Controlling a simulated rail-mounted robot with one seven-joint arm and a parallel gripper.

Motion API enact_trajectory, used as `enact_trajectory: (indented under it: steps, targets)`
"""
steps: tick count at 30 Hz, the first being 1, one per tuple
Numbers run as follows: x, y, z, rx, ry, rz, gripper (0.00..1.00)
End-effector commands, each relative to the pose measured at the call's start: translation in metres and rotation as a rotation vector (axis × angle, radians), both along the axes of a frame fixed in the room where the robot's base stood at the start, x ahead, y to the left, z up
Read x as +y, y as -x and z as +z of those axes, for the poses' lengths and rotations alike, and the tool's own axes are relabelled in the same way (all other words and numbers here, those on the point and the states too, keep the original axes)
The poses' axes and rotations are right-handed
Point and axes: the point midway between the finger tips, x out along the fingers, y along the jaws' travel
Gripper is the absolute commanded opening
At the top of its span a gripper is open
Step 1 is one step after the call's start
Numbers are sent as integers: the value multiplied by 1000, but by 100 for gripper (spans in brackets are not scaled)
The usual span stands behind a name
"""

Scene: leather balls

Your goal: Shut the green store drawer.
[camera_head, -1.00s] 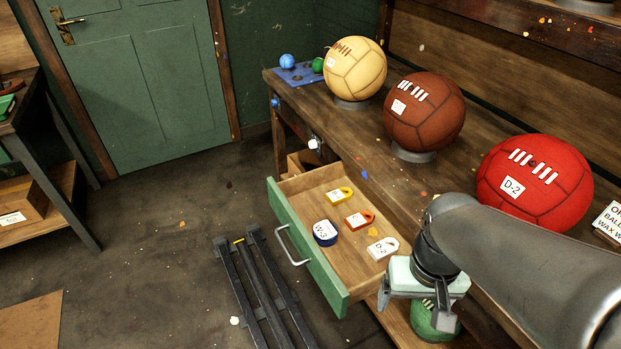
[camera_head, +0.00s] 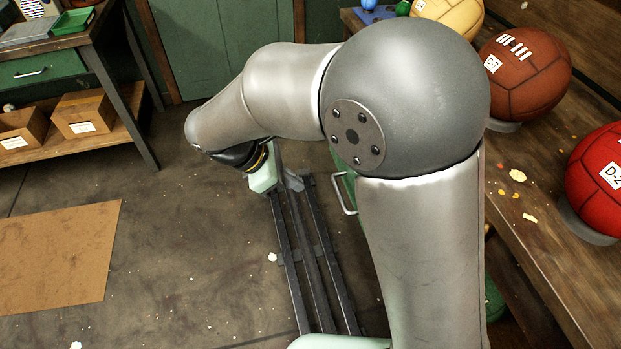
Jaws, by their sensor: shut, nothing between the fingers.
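The green store drawer (camera_head: 351,187) is mostly hidden behind my arm. A strip of its green front and its pale metal handle (camera_head: 342,196) show just left of my arm, standing out from the workbench. The inside of the drawer is hidden, so I cannot see how far it is open. My gripper (camera_head: 264,181) is left of the drawer front, on the outer side of the handle, over the dark metal rails. Its pale mint body shows; its fingers are largely hidden. It is shut and empty, apart from the handle.
Dark metal rails (camera_head: 306,255) stand on the floor before the drawer. The workbench (camera_head: 535,245) at right carries a brown ball (camera_head: 525,75) and a red ball (camera_head: 600,180). A shelf bench with boxes (camera_head: 85,113) stands at left. The floor between is open, with a brown mat (camera_head: 55,255).

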Motion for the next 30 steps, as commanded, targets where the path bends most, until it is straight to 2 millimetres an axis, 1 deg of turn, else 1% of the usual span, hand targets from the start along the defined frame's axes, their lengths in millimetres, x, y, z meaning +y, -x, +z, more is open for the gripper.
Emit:
enact_trajectory:
  steps: [1,3,6,8,11,18,20,24,27,30]
  targets:
    - [11,-1,-4,8,20,45,0]
    - [16,-1,-6,14,36,77,0]
    - [13,-3,-12,16,41,84,0]
    - [7,-5,-19,17,41,82,0]
    - [-4,-9,-34,16,41,78,0]
    - [-35,-20,-74,17,40,78,0]
    - [-43,-22,-83,16,39,76,0]
    - [-63,-29,-87,15,36,77,0]
    - [-72,-33,-89,14,36,76,0]
    - [-77,-35,-90,14,35,78,0]
